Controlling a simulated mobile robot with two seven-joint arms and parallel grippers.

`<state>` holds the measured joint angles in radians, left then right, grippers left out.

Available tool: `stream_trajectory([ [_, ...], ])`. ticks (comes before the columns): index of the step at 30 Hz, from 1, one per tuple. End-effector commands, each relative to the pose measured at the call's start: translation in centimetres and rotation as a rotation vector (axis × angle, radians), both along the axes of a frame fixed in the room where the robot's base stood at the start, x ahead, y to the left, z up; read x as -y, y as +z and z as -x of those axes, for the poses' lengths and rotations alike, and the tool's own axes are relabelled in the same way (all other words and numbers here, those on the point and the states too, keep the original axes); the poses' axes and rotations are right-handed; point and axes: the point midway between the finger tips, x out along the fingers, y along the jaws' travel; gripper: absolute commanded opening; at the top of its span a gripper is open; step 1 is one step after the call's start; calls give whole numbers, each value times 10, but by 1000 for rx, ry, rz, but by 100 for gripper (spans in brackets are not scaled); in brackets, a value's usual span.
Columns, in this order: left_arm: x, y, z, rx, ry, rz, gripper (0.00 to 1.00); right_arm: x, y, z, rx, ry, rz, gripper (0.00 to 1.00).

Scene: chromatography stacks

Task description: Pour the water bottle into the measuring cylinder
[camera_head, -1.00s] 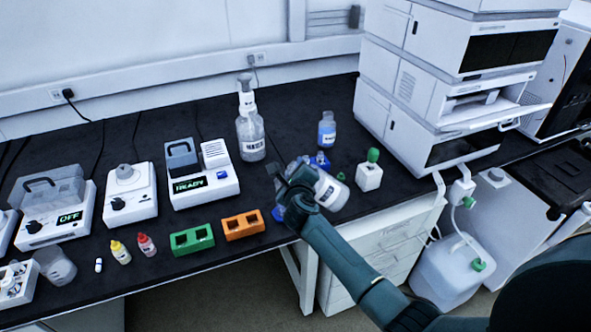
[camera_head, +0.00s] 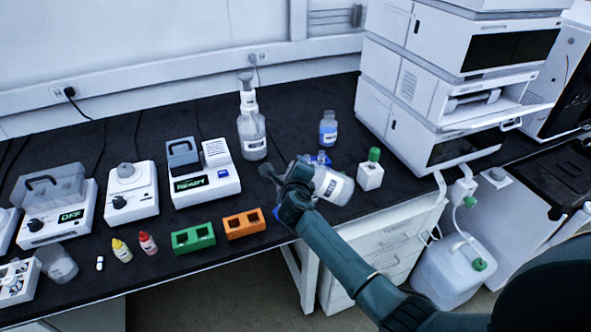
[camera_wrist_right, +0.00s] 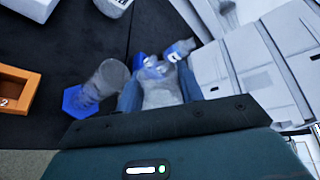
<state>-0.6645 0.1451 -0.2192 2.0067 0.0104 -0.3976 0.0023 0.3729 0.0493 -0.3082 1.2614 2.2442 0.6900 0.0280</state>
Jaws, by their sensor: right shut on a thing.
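My right gripper (camera_head: 303,178) is shut on the clear, labelled water bottle (camera_head: 334,187) and holds it tilted. In the right wrist view the bottle (camera_wrist_right: 163,90) shows between the two fingers. The measuring cylinder is clear with a blue six-sided base. In the right wrist view the cylinder (camera_wrist_right: 104,80) stands on the bench, left of the bottle. In the head view my gripper and arm hide most of it, and only a bit of blue base (camera_head: 278,213) shows. I cannot tell whether water is flowing. My left gripper is not in view.
A wash bottle (camera_head: 252,125) stands behind my gripper. A small blue-liquid bottle (camera_head: 328,128) and a green-capped bottle (camera_head: 370,170) stand beyond the held bottle. Orange (camera_head: 244,225) and green (camera_head: 193,238) racks lie left. A white instrument stack (camera_head: 430,100) blocks the right.

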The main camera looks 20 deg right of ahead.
Motion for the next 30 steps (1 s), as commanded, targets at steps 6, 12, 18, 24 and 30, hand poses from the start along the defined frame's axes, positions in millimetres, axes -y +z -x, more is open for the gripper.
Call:
stream_trajectory([
  [6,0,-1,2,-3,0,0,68,-2,3,-2,-32,1,80,0],
  [12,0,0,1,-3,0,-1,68,-1,3,-2,-41,1,94,0],
  [18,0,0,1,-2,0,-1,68,-3,3,-3,-64,1,138,0],
  [24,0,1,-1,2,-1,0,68,-3,3,-3,-88,0,181,0],
  [30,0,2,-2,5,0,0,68,-4,3,-3,-98,1,199,0],
])
